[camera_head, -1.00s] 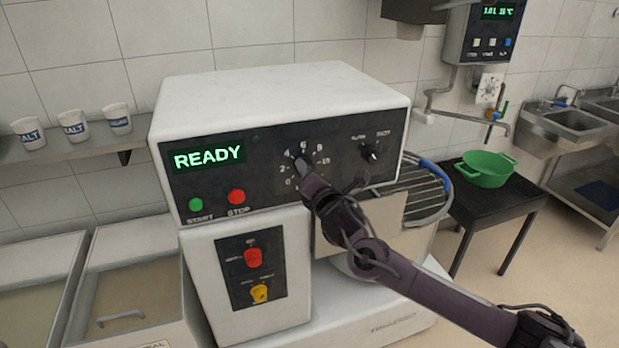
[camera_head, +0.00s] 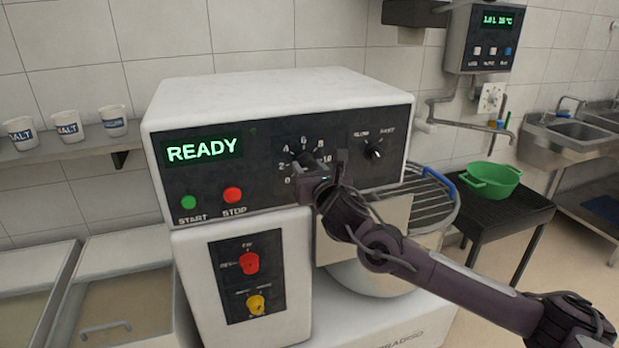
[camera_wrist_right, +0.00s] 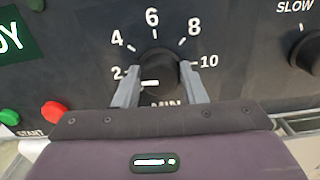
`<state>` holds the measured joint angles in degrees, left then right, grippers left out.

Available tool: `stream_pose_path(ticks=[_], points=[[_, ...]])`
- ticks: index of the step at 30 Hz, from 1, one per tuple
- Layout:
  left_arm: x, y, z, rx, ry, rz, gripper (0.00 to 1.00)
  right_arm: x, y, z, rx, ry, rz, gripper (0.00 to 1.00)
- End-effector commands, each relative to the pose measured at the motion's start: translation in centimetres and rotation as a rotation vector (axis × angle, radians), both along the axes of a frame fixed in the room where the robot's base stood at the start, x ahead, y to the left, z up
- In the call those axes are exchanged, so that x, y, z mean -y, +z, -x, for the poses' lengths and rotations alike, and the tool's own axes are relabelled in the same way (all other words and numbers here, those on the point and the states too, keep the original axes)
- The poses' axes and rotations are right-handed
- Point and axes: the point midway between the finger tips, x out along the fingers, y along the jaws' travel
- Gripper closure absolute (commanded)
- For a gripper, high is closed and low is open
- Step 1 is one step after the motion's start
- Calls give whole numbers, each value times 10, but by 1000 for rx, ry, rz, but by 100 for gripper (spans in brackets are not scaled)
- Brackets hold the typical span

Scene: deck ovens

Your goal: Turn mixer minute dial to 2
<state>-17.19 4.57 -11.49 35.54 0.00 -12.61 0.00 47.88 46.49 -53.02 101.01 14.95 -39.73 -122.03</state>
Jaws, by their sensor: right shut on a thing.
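The mixer's minute dial (camera_wrist_right: 160,69) is a round black knob on the dark panel, with numbers around it. In the right wrist view its white mark points left, close to the 2 and slightly below that numeral. My right gripper (camera_wrist_right: 160,90) has one finger on each side of the knob and is shut on it. In the head view my right gripper (camera_head: 324,172) is at the panel and hides part of the dial (camera_head: 306,158). My left gripper is not in view.
The display (camera_head: 203,150) reads READY above a green start button (camera_head: 188,202) and a red stop button (camera_head: 233,195). A speed knob (camera_head: 373,152) sits right of the dial. The wire bowl guard (camera_head: 435,200) is below right. A green colander (camera_head: 492,180) stands on a dark table.

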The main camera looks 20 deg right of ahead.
Motion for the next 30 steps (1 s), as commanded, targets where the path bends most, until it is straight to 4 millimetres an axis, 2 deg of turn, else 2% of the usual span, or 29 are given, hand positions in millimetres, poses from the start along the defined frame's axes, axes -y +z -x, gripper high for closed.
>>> stream_pose_path(ticks=[6,19,20,24,30], points=[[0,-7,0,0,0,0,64,0,-1,0,0,-1,48,85],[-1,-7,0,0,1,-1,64,0,-1,0,0,-1,56,85],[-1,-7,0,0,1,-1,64,0,-1,0,0,-1,56,61],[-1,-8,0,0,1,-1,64,0,0,0,0,0,55,43],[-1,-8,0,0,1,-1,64,0,0,0,1,0,55,41]])
